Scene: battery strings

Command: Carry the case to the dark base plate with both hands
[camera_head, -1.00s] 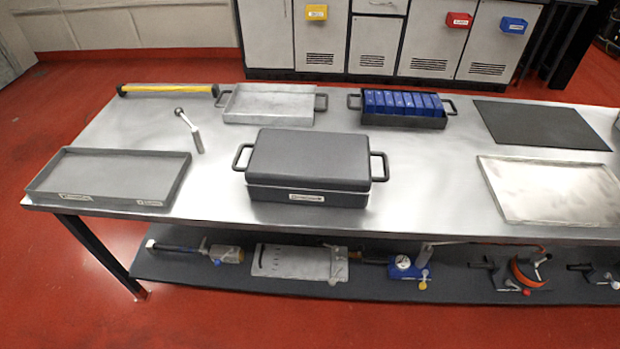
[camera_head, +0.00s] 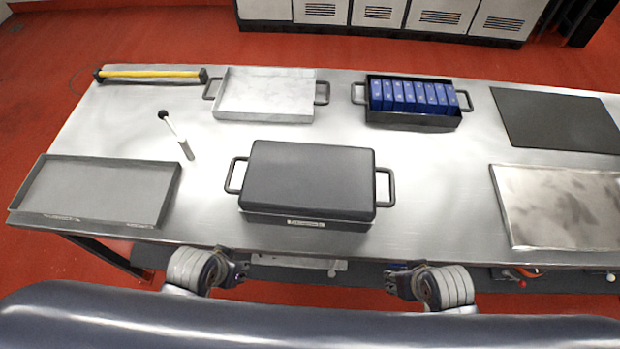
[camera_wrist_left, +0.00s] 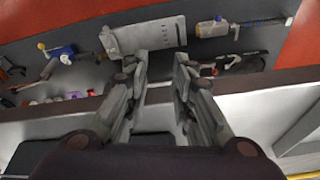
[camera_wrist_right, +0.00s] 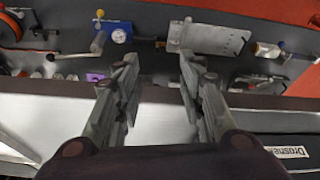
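The case (camera_head: 308,180) is a dark grey lidded box with a side handle at each end. It sits closed on the steel table near the front edge, and part of it shows in the right wrist view (camera_wrist_right: 275,150). The dark base plate (camera_head: 556,120) lies flat at the table's back right, with nothing on it. My left gripper (camera_head: 240,268) is below the table's front edge, apart from the case; its fingers stand open in the left wrist view (camera_wrist_left: 160,65). My right gripper (camera_head: 392,280) is likewise in front of the edge, open and empty in the right wrist view (camera_wrist_right: 155,65).
A grey tray (camera_head: 60,215) is at the left. A light tray (camera_head: 222,108) and a rack with several blue cells (camera_head: 412,124) stand behind the case. A pale metal plate (camera_head: 560,205) lies in front of the base plate. A yellow bar (camera_head: 150,73) lies back left.

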